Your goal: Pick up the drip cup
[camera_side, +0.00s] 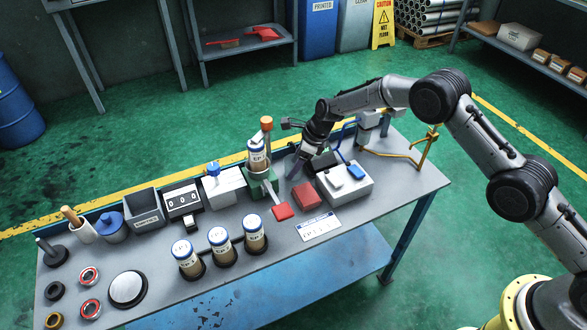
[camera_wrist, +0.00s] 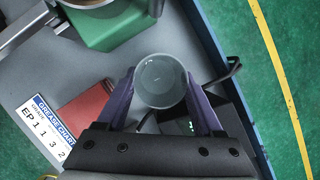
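The drip cup (camera_wrist: 161,81) is a small, round, clear grey cup, seen from above in the wrist view. My gripper (camera_wrist: 160,84) has its two purple fingers on opposite sides of it, and both fingertips appear to touch its wall. In the side view my gripper (camera_side: 294,170) points down near the table's back edge, just right of the green stand (camera_side: 263,183). I cannot make out the cup in the side view. I cannot tell whether it rests on the table or is slightly raised.
The green stand, with a labelled jar (camera_side: 257,158) in it, is close on the left. A red block (camera_side: 306,196) and a white device (camera_side: 345,184) are near my gripper. Several lidded jars (camera_side: 220,241) stand in front. A printed chart (camera_side: 318,227) lies on the table.

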